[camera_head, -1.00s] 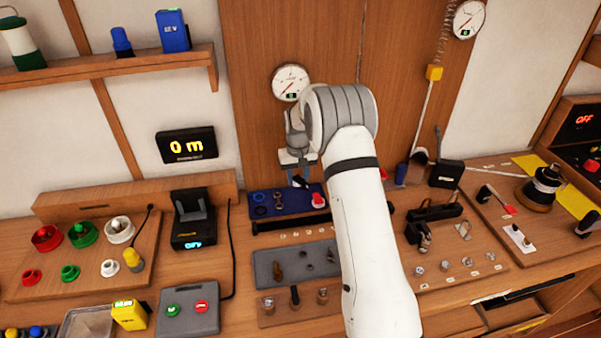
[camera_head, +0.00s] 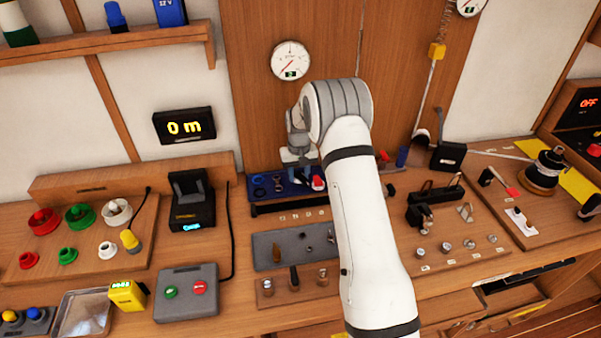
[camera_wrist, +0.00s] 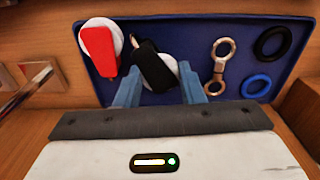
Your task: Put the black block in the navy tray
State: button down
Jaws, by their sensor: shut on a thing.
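The navy tray (camera_head: 285,203) lies on the bench against the back panel. It fills the upper part of the wrist view (camera_wrist: 193,88). My gripper (camera_head: 300,178) is over the tray, pointing down. In the wrist view its two blue-grey fingers (camera_wrist: 158,88) are shut on the black block (camera_wrist: 150,62), which looks tilted. The block is over the tray, in front of a white round part; I cannot tell whether it touches the tray floor. In the head view the block is small and partly hidden by my gripper.
The tray also holds a red-and-white piece (camera_wrist: 98,48), a metal link (camera_wrist: 220,62), a black ring (camera_wrist: 271,42) and a blue ring (camera_wrist: 256,84). A grey tray (camera_head: 268,240) lies in front. A dark charger-like unit (camera_head: 191,200) stands to the left.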

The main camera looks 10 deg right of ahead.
aim_at(299, 177)
jog(key=shift+f+b, duration=0.5)
jog(key=shift+f, duration=0.1)
jog(key=c, duration=0.9)
grip_release()
jog(key=shift+o, duration=0.2)
jog(key=r+b, duration=0.1)
jog(key=r, duration=0.7)
jog(key=shift+s+r+b, duration=0.15)
jog(key=shift+s+b, duration=0.05)
jog(key=shift+b, duration=0.2)
jog(key=s+r+t, duration=0.2)
jog(key=s+r, duration=1.3)
jog(key=s, duration=0.3)
jog(key=s+t, duration=0.1)
jog(key=s, duration=2.1)
jog(key=shift+d+m, duration=0.15)
jog(key=shift+m, duration=0.15)
